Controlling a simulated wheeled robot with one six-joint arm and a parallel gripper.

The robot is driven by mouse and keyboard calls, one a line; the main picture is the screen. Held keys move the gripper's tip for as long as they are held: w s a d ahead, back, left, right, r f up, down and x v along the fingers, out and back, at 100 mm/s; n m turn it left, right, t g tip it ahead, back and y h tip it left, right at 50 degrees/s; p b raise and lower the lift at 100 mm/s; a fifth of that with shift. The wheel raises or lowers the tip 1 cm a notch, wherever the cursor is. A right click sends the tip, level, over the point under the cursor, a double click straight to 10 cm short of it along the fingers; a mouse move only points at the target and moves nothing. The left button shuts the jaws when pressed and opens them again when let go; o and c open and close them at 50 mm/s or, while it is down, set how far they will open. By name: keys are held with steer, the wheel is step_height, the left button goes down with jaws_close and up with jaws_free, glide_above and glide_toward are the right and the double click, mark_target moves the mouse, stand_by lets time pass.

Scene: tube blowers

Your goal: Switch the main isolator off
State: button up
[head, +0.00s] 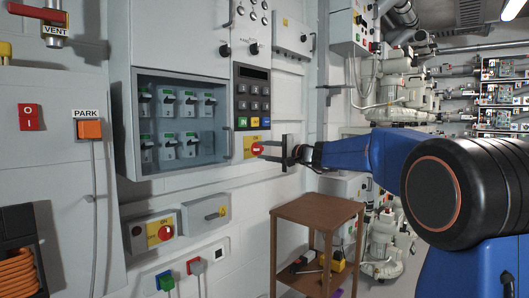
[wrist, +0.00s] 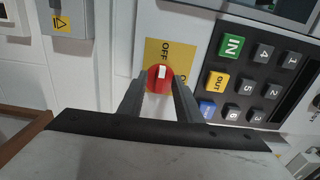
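A red rotary knob (wrist: 159,79) sits on a yellow plate (wrist: 152,50) marked OFF, with a second label partly hidden. A white mark shows on the knob's upper part in the wrist view, on the side nearer OFF. The same knob (head: 256,149) is below the keypad in the head view. My gripper (head: 263,150) is in front of it, fingers apart and empty. In the wrist view, my fingertips (wrist: 159,88) frame the knob from both sides; I cannot tell whether they touch it. No label reading main isolator is legible.
A keypad (head: 252,98) adjoins the plate. A cabinet of switches (head: 178,122) is left of it. Below left is a box with another red knob (head: 165,233) on yellow. A brown trolley (head: 318,211) stands below my gripper. A red rocker (head: 29,116) is far left.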

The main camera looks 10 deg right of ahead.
steer(key=v, duration=1.7)
